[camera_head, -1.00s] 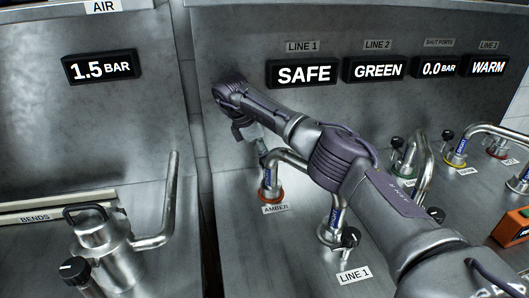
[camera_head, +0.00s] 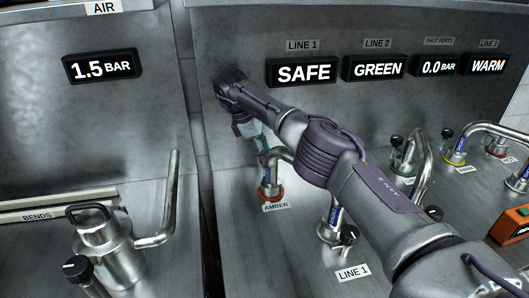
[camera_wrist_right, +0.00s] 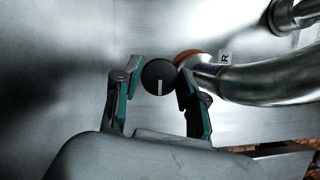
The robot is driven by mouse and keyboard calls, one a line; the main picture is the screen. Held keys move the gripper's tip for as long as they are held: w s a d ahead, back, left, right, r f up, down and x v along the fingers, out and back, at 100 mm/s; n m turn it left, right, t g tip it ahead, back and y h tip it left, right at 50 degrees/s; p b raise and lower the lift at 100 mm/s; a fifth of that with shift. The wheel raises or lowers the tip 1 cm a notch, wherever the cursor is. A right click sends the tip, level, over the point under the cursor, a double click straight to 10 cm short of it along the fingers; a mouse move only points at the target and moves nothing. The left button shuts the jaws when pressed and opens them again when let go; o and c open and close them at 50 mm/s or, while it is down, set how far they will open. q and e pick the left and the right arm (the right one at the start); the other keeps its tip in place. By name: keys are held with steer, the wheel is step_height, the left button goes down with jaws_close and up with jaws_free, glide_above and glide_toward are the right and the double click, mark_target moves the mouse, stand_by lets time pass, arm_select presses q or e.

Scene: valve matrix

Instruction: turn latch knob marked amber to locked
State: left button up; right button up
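The amber valve line has an orange collar (camera_head: 271,194) and a pipe with an AMBER label (camera_head: 275,207) in front of it. In the right wrist view, a round black knob (camera_wrist_right: 159,76) with a white pointer line stands beside the orange collar (camera_wrist_right: 190,57). My right gripper (camera_wrist_right: 159,80) has its teal-padded fingers apart, one on each side of the knob. The right finger looks very near the knob; contact cannot be told. In the head view my right gripper (camera_head: 262,146) is behind the amber pipe, and this knob is hidden. My left gripper is not in view.
A LINE 1 valve with a black knob (camera_head: 349,234) stands in front of my right arm. Other piped valves (camera_head: 455,157) and an orange box (camera_head: 512,226) are at the right. A steel canister (camera_head: 100,232) stands at the left. Display panels (camera_head: 304,73) line the back wall.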

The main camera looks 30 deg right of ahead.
steer(key=o, duration=0.4)
steer(key=shift+c, duration=0.2)
step_height(320, 180, up, 10)
stand_by(0.7)
